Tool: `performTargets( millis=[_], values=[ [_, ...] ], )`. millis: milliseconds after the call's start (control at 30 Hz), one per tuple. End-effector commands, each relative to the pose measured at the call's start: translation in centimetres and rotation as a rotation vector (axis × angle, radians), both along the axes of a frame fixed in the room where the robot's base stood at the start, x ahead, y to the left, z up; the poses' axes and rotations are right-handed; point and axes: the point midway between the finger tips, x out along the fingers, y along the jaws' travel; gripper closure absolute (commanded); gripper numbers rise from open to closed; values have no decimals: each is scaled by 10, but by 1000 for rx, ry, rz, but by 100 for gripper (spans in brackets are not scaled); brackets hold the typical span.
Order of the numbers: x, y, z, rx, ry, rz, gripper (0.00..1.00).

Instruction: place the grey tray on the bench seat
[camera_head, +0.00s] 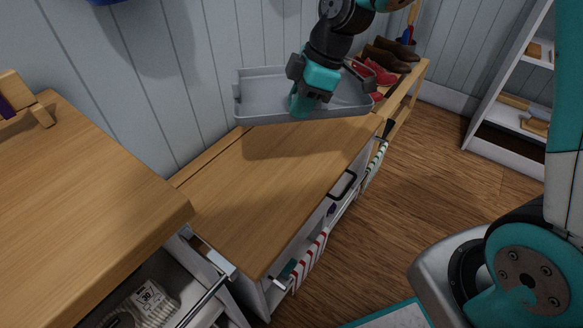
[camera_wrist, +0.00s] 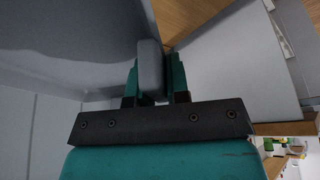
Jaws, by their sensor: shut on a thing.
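The grey tray (camera_head: 262,88) is a shallow rectangular tray with raised walls. My gripper (camera_head: 302,104) is shut on its near long wall and holds it above the far half of the wooden bench seat (camera_head: 262,195). A shadow lies on the seat below the tray, and the tray looks close to level. In the wrist view, my gripper (camera_wrist: 154,75) pinches a grey wall of the tray (camera_wrist: 70,40). The exact gap between tray and seat cannot be told. The seat's visible top is bare.
A wooden counter (camera_head: 75,190) with an open drawer (camera_head: 150,300) stands at the near left. A rack with red shoes (camera_head: 378,72) and brown shoes (camera_head: 388,52) lies beyond the bench. A white shelf (camera_head: 510,100) stands at the right. Wooden floor is clear between.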

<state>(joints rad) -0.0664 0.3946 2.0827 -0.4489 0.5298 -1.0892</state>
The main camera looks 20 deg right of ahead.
Motion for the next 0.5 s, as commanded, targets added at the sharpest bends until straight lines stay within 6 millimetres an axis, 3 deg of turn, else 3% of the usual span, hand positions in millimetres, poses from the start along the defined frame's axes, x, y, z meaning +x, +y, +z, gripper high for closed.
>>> performTargets(
  millis=[500],
  values=[
    [-1,0,-135,0,6,2,100]
  ],
)
